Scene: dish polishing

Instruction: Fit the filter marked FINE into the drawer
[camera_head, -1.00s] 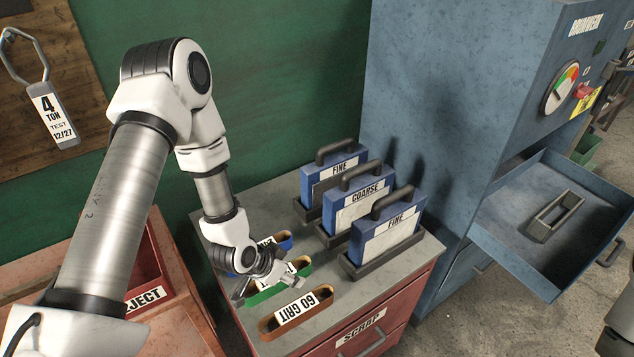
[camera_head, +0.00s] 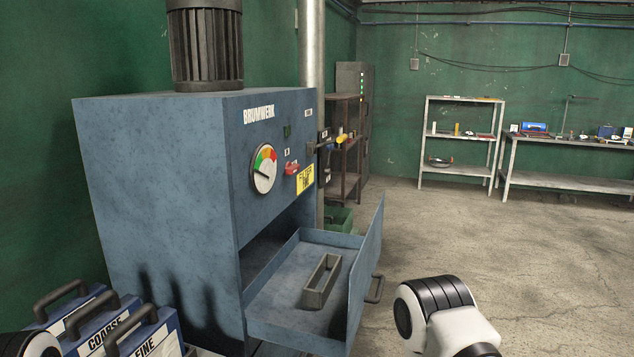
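The blue cabinet's drawer (camera_head: 275,322) is pulled open, with a grey rectangular frame (camera_head: 322,281) inside and no filter in it. At the bottom left, a blue filter marked FINE (camera_head: 146,343) stands nearest, with a black handle on top. Behind it stands a blue filter marked COARSE (camera_head: 105,333). A third blue filter (camera_head: 68,312) is furthest back, its label partly hidden. White and black parts of my arms show at the bottom left corner and bottom right. Neither gripper is in view now.
The blue cabinet (camera_head: 155,190) carries a gauge (camera_head: 264,169), a red switch (camera_head: 291,168) and a yellow label (camera_head: 305,179). The drawer front juts out to the right with a handle (camera_head: 375,288). Open concrete floor (camera_head: 500,240) lies right of it; shelves stand far back.

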